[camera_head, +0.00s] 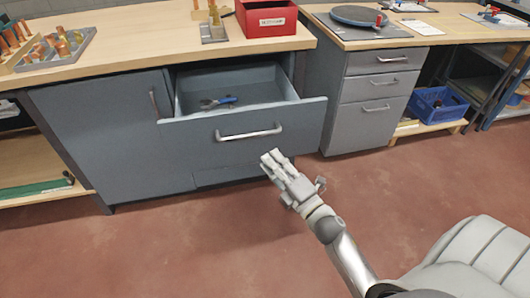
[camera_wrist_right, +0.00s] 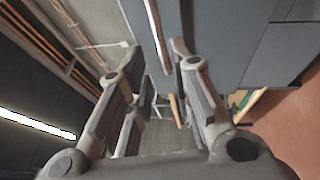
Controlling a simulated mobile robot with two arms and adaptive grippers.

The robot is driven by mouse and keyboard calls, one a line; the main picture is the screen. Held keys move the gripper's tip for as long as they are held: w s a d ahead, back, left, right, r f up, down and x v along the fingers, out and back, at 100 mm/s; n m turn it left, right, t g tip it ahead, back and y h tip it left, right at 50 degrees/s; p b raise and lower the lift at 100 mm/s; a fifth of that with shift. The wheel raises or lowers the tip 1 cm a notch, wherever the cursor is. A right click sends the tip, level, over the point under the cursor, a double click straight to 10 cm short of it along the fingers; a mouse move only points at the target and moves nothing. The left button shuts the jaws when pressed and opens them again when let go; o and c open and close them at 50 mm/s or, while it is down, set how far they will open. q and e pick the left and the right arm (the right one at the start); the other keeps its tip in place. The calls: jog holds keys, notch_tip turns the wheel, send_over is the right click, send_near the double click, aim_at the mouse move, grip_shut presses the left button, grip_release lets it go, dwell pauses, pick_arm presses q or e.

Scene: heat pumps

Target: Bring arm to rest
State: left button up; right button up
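My right gripper (camera_head: 283,173) is in front of the grey workbench, below and to the right of the open drawer's handle in the head view. In the right wrist view its two fingers (camera_wrist_right: 158,52) stand apart with nothing held between them. The gripper appears apart from the drawer handle (camera_head: 249,133). My right arm reaches in from the lower right. My left gripper is not in the head view.
The drawer (camera_head: 310,121) is pulled out, with blue-handled pliers (camera_head: 218,102) inside. A red box (camera_head: 267,18) stands on the bench above. A blue crate (camera_head: 437,104) sits on a low shelf at right. The red floor (camera_head: 180,245) is clear.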

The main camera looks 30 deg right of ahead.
jog(key=shift+s+f, duration=0.1)
jog(key=shift+s, duration=0.25)
